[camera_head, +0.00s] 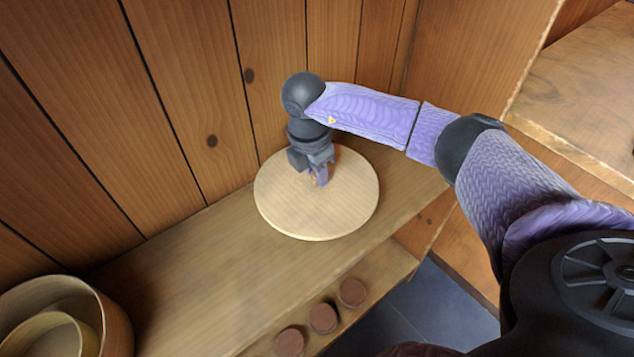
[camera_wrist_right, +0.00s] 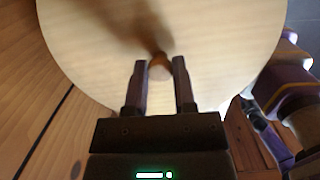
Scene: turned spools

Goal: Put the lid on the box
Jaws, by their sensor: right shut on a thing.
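The lid (camera_head: 285,215) is a pale round wooden disc with a small knob. It also fills much of the right wrist view (camera_wrist_right: 95,45). My right gripper (camera_head: 319,180) points down over the lid's middle, shut on its knob (camera_wrist_right: 160,68), which shows between the two fingers in the right wrist view. The lid looks about level; I cannot tell whether it touches the shelf beneath. The box (camera_head: 117,325) is a round wooden tub with an open top, at the lower left, cut off by the picture edge. A smaller round rim shows inside it.
The wooden shelf (camera_head: 190,265) is clear between the lid and the box. A plank wall (camera_head: 180,120) rises close behind. Several dark round spools (camera_head: 323,318) stand on a lower ledge in front. A wooden side panel (camera_head: 470,60) stands to the right.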

